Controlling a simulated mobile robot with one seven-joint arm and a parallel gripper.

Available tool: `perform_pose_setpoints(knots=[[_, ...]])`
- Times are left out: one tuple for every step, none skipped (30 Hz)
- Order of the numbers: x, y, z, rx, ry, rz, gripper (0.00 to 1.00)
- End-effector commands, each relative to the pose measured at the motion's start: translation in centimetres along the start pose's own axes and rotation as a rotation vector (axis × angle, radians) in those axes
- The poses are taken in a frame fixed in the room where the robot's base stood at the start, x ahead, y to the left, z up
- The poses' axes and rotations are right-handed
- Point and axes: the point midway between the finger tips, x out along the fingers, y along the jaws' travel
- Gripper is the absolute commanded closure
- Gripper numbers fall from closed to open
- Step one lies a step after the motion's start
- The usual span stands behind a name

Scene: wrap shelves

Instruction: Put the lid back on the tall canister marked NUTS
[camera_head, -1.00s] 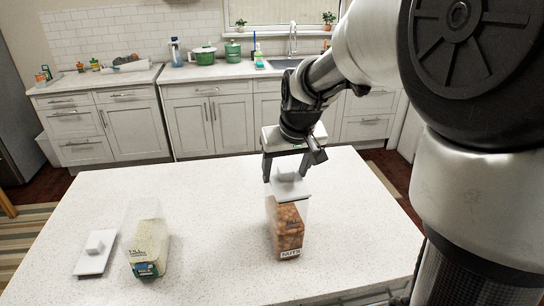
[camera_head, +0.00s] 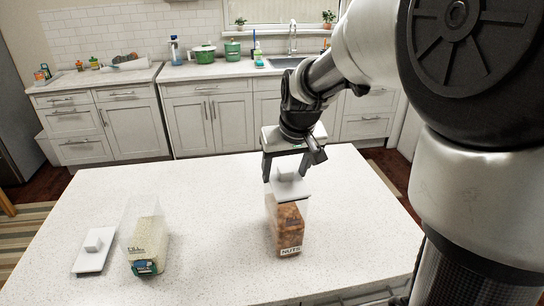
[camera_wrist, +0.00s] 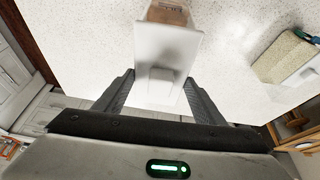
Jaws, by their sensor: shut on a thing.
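The tall clear canister marked NUTS (camera_head: 288,230) stands upright on the white island, filled with brown nuts. A white lid (camera_head: 291,190) with a block handle is at its top; I cannot tell whether it is fully seated or slightly above the rim. My gripper (camera_head: 285,176) is shut on the lid's handle from above. In the wrist view the lid (camera_wrist: 168,42) covers most of the canister, with some nuts (camera_wrist: 168,13) showing past its far edge, and my gripper (camera_wrist: 160,88) has a finger on each side of the handle.
The island top (camera_head: 205,215) between the two canisters is clear. Counters with green pots (camera_head: 203,55) stand behind.

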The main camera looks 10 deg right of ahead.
Motion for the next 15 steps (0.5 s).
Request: perform_pose_setpoints(knots=[[-0.04,0.0,-0.03,0.0,0.001,0.0,0.6],[-0.04,0.0,-0.03,0.0,0.001,0.0,0.6],[-0.04,0.0,-0.03,0.0,0.0,0.0,0.6],[-0.04,0.0,-0.03,0.0,0.0,0.0,0.6],[-0.04,0.0,-0.03,0.0,0.0,0.0,0.6],[-0.04,0.0,-0.03,0.0,0.0,0.0,0.6],[-0.04,0.0,-0.03,0.0,0.0,0.0,0.31],[-0.04,0.0,-0.03,0.0,0.0,0.0,0.26],[-0.04,0.0,-0.03,0.0,0.0,0.0,0.2],[-0.04,0.0,-0.03,0.0,0.0,0.0,0.15],[-0.04,0.0,-0.03,0.0,0.0,0.0,0.15],[-0.04,0.0,-0.03,0.0,0.0,0.0,0.15],[-0.04,0.0,-0.03,0.0,0.0,0.0,0.15],[-0.04,0.0,-0.03,0.0,0.0,0.0,0.15],[-0.04,0.0,-0.02,0.0,0.0,0.0,0.15]])
